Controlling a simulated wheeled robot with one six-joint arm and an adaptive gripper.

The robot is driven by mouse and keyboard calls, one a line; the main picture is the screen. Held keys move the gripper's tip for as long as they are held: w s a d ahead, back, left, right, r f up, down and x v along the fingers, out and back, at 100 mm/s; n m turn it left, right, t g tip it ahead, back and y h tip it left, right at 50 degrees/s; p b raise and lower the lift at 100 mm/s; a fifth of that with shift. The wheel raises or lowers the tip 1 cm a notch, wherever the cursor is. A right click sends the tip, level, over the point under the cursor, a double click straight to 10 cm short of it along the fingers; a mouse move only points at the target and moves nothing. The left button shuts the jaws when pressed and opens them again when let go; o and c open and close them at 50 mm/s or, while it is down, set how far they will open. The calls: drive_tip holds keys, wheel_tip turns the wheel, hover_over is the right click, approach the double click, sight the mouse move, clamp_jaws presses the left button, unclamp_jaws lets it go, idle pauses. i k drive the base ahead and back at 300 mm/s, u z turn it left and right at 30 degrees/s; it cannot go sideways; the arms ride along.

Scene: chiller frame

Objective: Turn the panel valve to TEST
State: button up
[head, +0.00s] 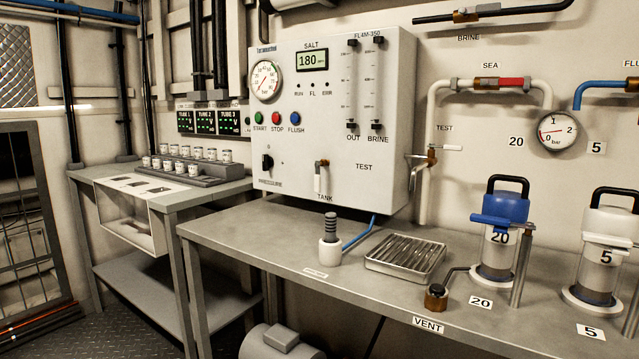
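The white panel (335,110) hangs on the wall above the bench. The panel valve (319,178) is on its lower front, with a brass body and a white handle. The handle points down, toward the TANK label (325,198). The TEST label (364,167) is to the right of the valve. A second small tap (430,156) with a white lever is on the pipe right of the panel, below another TEST label (444,128). My gripper is not in view.
The grey bench (290,240) below carries a white-based post (330,245), a slatted metal tray (405,254), a blue-topped cylinder (498,235) and a white-topped one (604,250). A lower table (150,190) with several small cups stands left. The bench front-left is clear.

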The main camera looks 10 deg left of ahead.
sight(318, 164)
drive_tip(key=u, duration=0.75)
